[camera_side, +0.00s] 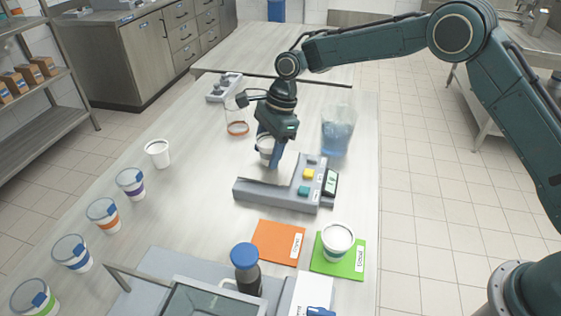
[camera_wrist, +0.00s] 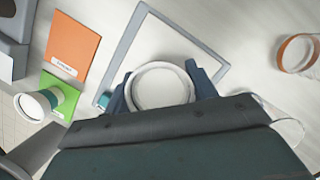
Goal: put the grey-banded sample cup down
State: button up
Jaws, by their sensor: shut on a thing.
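The sample cup (camera_side: 265,143) is white with a pale rim, and its band is mostly hidden by my gripper. In the wrist view the cup (camera_wrist: 160,86) sits between my two fingers, with its round mouth facing the camera. My gripper (camera_side: 274,156) is shut on it, beside and above the grey device (camera_side: 275,196) with yellow and teal buttons. I cannot tell whether the cup's base touches anything.
A white cup (camera_side: 338,238) stands on a green mat (camera_side: 350,262), beside an orange mat (camera_side: 278,242). A blue-filled pitcher (camera_side: 338,132) stands right of my gripper, and a clear orange-ringed container (camera_side: 237,115) left. Several cups, including a purple-banded one (camera_side: 131,183), line the left edge.

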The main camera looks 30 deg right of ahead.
jog(key=shift+f, duration=0.3)
jog(key=shift+f, duration=0.15)
jog(key=o, duration=1)
jog(key=v, duration=1)
jog(key=shift+r, duration=0.25)
jog(key=shift+v, duration=0.95)
